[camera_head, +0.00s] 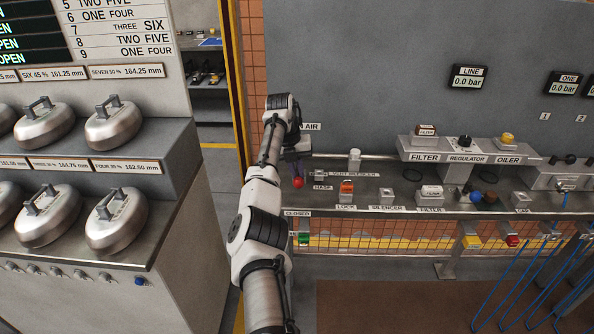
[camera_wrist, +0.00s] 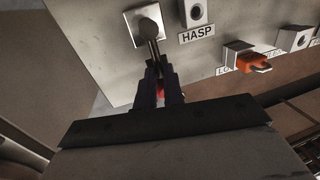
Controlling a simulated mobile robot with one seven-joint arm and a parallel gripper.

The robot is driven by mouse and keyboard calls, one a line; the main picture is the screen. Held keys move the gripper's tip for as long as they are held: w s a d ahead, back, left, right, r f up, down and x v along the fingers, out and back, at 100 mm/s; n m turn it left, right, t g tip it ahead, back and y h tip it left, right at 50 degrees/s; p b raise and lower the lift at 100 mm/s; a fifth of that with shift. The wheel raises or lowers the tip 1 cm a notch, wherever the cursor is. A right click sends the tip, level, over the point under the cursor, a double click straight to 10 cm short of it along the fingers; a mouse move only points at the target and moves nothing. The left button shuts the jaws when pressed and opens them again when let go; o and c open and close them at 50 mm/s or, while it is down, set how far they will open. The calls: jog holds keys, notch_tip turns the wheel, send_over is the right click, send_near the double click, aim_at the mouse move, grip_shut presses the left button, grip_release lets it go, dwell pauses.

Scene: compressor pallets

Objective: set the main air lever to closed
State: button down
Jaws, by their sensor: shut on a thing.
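The main air lever (camera_wrist: 153,48) is a thin metal rod on a round pivot with a square white plate, at the top of the wrist view. Its red knob (camera_wrist: 161,91) shows between my dark fingers, and a red ball (camera_head: 298,182) shows just below my gripper in the head view. My gripper (camera_wrist: 158,74) is shut on the lever. In the head view my wrist hides the rod and part of the AIR label (camera_head: 311,127). The CLOSED label (camera_head: 297,213) is at the bench's front edge, below the red ball.
A HASP fitting (camera_wrist: 195,13) sits right beside the lever. An orange lock (camera_head: 346,188) is further right on the bench. The filter, regulator and oiler shelf (camera_head: 470,153) stands to the right. A rack of metal weights (camera_head: 111,124) is on the left. Wire mesh lies below the bench.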

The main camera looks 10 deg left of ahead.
jog(key=c, duration=1.5)
grip_release()
jog(key=shift+s+f, duration=0.25)
jog(key=shift+s, duration=0.05)
jog(key=shift+r, duration=0.15)
jog(key=shift+w, duration=0.1)
jog(key=shift+a+r, duration=0.15)
jog(key=shift+r, duration=0.4)
notch_tip(320, 180, up, 12)
jog(key=a+p, duration=0.2)
jog(key=p, duration=0.1)
jog(key=shift+a+r, duration=0.2)
jog(key=shift+r, duration=0.05)
